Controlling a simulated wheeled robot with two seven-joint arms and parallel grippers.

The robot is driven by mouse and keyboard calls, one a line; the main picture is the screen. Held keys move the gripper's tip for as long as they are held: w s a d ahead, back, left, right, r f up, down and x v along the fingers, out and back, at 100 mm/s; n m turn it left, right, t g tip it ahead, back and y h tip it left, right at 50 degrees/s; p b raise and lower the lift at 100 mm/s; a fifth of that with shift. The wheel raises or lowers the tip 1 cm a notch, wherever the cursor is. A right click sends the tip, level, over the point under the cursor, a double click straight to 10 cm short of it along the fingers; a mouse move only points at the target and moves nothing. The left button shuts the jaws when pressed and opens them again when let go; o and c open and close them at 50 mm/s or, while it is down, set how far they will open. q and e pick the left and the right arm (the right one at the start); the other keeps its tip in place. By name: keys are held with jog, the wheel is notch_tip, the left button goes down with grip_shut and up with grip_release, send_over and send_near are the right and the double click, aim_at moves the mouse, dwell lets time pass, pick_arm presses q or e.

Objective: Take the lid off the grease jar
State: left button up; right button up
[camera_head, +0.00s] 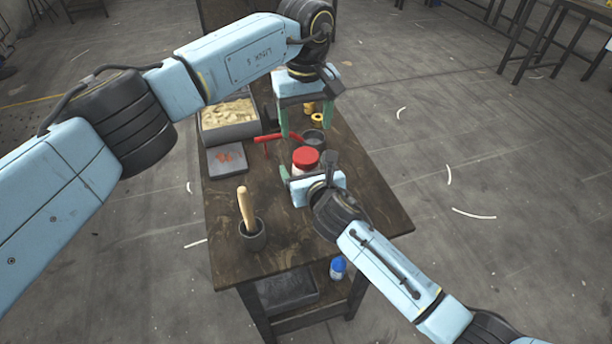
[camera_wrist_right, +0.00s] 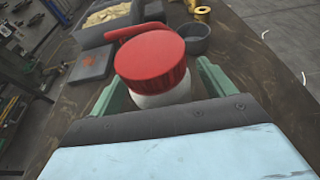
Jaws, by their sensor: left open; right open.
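The grease jar (camera_wrist_right: 160,98) is a pale jar with a red lid (camera_head: 306,157) on it. It stands upright on the wooden table. The lid fills the middle of the right wrist view (camera_wrist_right: 152,60). My right gripper (camera_head: 298,176) is open, its green fingers on either side of the jar, with no clear grip visible. My left gripper (camera_head: 295,122) is open above the table, behind the jar in the head view, fingers pointing down. The jar's lower body is mostly hidden by my right gripper.
A red-handled tool (camera_head: 268,137) and a dark bowl (camera_head: 314,138) lie behind the jar. A yellow spool (camera_head: 318,118) is farther back. A pot with a wooden handle (camera_head: 251,238) is near the front.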

aim_at(306, 155)
jog(key=c, duration=1.7)
pick_arm(q)
jog(key=shift+m, duration=0.3)
pick_arm(e)
grip_shut()
pick_arm(q)
jog(key=m, duration=0.3)
jog(key=shift+m, duration=0.3)
jog(key=shift+f, duration=4)
jog(key=shift+c, duration=0.4)
